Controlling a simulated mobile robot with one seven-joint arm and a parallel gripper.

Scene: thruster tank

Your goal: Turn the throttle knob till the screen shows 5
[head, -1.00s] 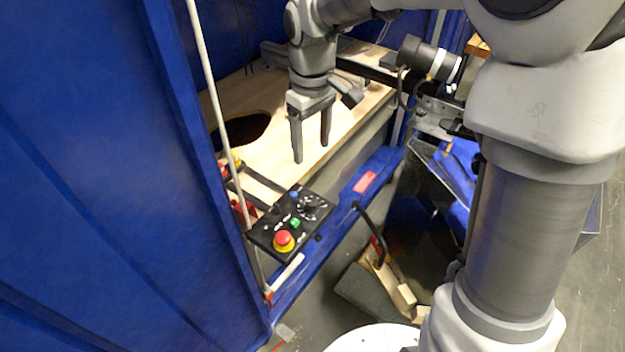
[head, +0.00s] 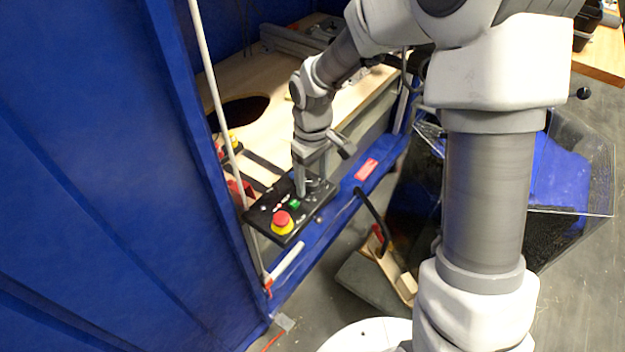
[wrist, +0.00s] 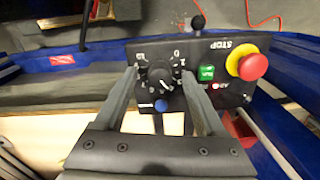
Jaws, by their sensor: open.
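The throttle knob (wrist: 160,77) is a black dial with a white pointer and a printed scale around it. It sits on a black control panel (wrist: 222,61), which also shows in the head view (head: 262,213). My gripper (wrist: 160,82) is open, with one finger on each side of the knob; I cannot tell whether either finger touches it. In the head view my gripper (head: 312,190) reaches down over the far part of the panel and hides the knob. No screen with a readable number shows.
The panel carries a red and yellow stop button (wrist: 252,66), a green button (wrist: 206,73), a blue button (wrist: 161,105) and a black ball-topped lever (wrist: 198,22). A wooden board (head: 275,84) lies behind. A blue wall (head: 90,180) stands left.

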